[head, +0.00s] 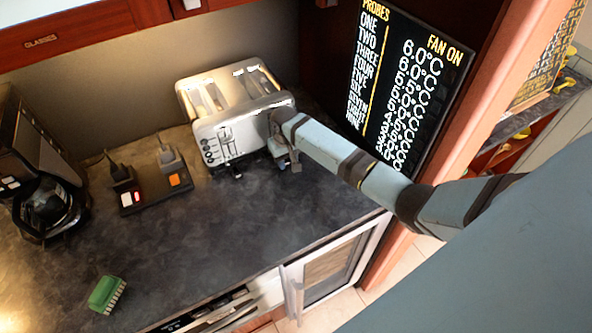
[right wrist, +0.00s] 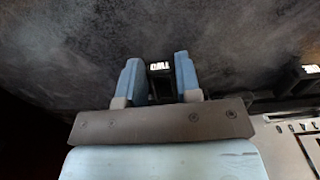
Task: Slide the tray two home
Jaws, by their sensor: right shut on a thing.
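Tray two shows in the right wrist view as a dark narrow tab (right wrist: 160,68) with an upside-down white label reading TWO. It sits between the two blue fingers of my right gripper (right wrist: 159,80), which is shut on it. In the head view my right gripper (head: 286,158) is low at the front right corner of the silver toaster (head: 225,137). How far tray two sticks out of the toaster is hidden by the gripper and arm. Another dark labelled tab (right wrist: 308,72) lies at the right edge of the wrist view. My left gripper is not in view.
A double socket board (head: 155,190) with two plugs and a coffee maker (head: 45,180) stand to the left. A green brush (head: 106,295) lies near the front. A black readings board (head: 408,85) stands at right. The middle of the dark counter (head: 200,245) is clear.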

